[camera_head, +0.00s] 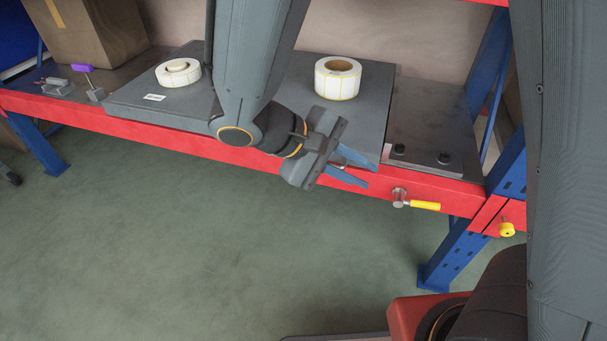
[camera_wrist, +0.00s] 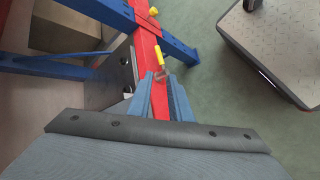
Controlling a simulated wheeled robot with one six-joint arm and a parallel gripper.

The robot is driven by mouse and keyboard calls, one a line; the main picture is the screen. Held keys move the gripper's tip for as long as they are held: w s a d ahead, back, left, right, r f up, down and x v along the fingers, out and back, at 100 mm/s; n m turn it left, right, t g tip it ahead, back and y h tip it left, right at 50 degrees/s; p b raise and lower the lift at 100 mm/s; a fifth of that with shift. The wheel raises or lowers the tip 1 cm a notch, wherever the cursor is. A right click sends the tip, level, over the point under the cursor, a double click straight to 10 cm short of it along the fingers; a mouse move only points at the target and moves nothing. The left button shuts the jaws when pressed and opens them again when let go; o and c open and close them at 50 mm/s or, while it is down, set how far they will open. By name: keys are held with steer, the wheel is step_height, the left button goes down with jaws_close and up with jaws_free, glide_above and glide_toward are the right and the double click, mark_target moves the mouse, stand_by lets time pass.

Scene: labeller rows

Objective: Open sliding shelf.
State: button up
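The sliding shelf is a dark grey board (camera_head: 235,105) lying on the red rack beam (camera_head: 445,190), with two label rolls on it. A yellow-handled latch (camera_head: 425,205) with a metal stub sticks out of the beam's front, right of the board. My gripper (camera_head: 369,176) is at the board's front right corner, left of the latch, pointing right. Its two blue fingers are apart and nothing shows held between them. In the wrist view the latch (camera_wrist: 159,54) lies beyond the fingertips (camera_wrist: 160,76). Whether a finger touches the board's edge cannot be told.
A yellow knob (camera_head: 507,230) sits on the red part farther right. Blue rack legs (camera_head: 455,255) stand at the right. A cardboard box (camera_head: 90,30) and a purple-handled clamp (camera_head: 84,70) are at the left. The green floor (camera_head: 200,245) in front is clear.

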steer(key=w+a+f+n+t+b, duration=0.2)
steer(key=w+a+f+t+b, duration=0.25)
steer(key=a+b, duration=0.3)
steer(key=w+a+f+n+t+b, duration=0.2)
steer(key=w+a+f+t+b, duration=0.3)
steer(key=a, duration=0.3)
steer(key=shift+t+h, duration=0.25)
steer(key=shift+h, duration=0.25)
steer(key=shift+s+d+r+b+x, duration=0.1)
steer(key=shift+d+r+b+x, duration=0.1)
steer(key=shift+b+x, duration=0.7)
steer(key=shift+s+d+r+b+x, duration=0.1)
steer(key=shift+r+b+x, duration=0.2)
steer(key=shift+x, duration=1.1)
steer(key=shift+s+d+r+b+x, duration=0.15)
steer(key=shift+b+x, duration=0.5)
steer(key=shift+x, duration=0.5)
steer(key=shift+f, duration=0.15)
jaws_close()
